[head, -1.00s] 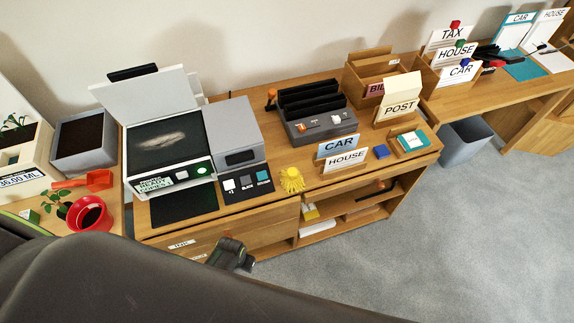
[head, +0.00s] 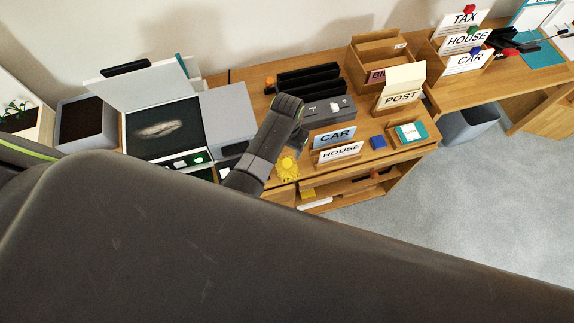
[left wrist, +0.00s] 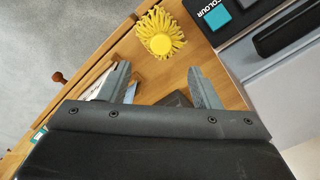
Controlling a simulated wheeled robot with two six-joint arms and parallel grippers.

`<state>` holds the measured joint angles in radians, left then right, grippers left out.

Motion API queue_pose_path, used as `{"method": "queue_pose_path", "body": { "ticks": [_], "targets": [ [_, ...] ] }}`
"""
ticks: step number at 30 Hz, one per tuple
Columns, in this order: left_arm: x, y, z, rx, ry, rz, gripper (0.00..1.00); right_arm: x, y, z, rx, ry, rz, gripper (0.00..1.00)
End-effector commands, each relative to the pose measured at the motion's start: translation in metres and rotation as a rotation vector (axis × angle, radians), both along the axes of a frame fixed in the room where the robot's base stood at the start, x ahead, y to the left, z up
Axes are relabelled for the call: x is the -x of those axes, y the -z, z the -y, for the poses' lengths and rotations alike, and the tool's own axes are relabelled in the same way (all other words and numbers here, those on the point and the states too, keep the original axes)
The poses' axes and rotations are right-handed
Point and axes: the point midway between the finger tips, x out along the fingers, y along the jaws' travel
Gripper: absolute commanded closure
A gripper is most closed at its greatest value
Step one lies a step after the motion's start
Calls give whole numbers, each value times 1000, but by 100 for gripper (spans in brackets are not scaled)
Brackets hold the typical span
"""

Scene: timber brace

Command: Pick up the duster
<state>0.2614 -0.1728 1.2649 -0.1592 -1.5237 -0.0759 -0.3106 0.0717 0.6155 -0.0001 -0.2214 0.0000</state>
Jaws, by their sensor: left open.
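The duster, a yellow fringed head (head: 288,168), lies on the wooden desk (head: 255,90) near its front edge, left of the HOUSE card. In the left wrist view the duster (left wrist: 160,36) shows as a round yellow centre with a shaggy fringe, ahead of the fingertips. My left gripper (left wrist: 160,76) is open, with nothing between its two fingers. The duster lies past them, apart from both. In the head view my left arm reaches over the desk just left of the duster, and the fingers cannot be made out. My right gripper is not in view.
The scanner (head: 160,130) with its raised lid and a grey box (head: 228,112) stand to the left. The CAR card (head: 334,138), HOUSE card (head: 341,153) and a blue block (head: 378,143) stand to the right. Black file slots (head: 308,82) are behind.

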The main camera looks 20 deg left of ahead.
Motion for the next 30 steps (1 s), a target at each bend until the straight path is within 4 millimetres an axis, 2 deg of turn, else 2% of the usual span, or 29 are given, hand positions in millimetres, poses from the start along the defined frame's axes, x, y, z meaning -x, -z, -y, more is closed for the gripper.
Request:
{"method": "queue_pose_path", "body": {
  "ticks": [2,5,8,10,15,23,30],
  "targets": [
    [0,13,0,-1,1,-2,43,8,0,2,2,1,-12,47],
    [0,29,-1,-1,1,-2,43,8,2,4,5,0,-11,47],
    [0,44,-1,-1,0,-2,43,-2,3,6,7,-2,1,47],
    [-1,56,0,1,-1,3,43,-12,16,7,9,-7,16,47],
    [-1,66,0,0,-1,2,43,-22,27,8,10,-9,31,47],
    [0,70,0,0,0,2,43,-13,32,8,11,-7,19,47],
    [1,90,-1,0,-1,2,43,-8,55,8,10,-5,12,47]
  ]
}}
